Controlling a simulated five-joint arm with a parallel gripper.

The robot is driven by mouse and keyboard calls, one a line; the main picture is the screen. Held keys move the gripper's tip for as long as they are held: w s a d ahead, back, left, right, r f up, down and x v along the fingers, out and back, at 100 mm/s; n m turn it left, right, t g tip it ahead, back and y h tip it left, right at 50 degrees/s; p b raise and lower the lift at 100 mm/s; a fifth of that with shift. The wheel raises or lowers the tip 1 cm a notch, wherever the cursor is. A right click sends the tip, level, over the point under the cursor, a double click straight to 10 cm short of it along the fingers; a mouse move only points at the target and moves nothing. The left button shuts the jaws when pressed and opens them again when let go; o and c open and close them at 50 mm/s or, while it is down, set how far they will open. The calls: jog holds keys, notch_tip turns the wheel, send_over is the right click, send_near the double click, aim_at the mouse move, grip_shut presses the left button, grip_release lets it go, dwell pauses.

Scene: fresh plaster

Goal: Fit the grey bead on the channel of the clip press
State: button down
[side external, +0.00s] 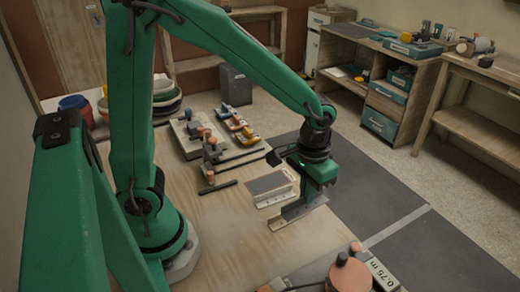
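My gripper (318,182) is at the end of the green arm, right of the middle of the table, pointing down. A grey angled strip (290,216), which looks like the bead, is directly below it, close to the table top. I cannot tell whether the fingers hold it, because the fingertips are too small and partly hidden. A low pale block with a flat grey top (268,186) stands just left of the strip. I cannot tell whether this block is the clip press or where its channel is.
Another orange-knobbed device (347,272) is at the near edge, by a "0.75 m" label (383,274). Stacked bowls (166,98) are back left. The front-left wooden table (232,245) is clear.

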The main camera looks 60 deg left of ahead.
jog(key=w+a, duration=0.3)
jog(key=a, duration=0.5)
jog(key=w+a, duration=0.2)
jog(key=a, duration=0.6)
jog(key=s+a+f, duration=0.2)
jog(key=a, duration=1.6)
jog(key=shift+s+f+m, duration=0.15)
jog(key=shift+s+m, duration=0.15)
jog(key=shift+s, duration=0.05)
jog(key=shift+f, duration=1.95)
jog(key=shift+f, duration=2.15)
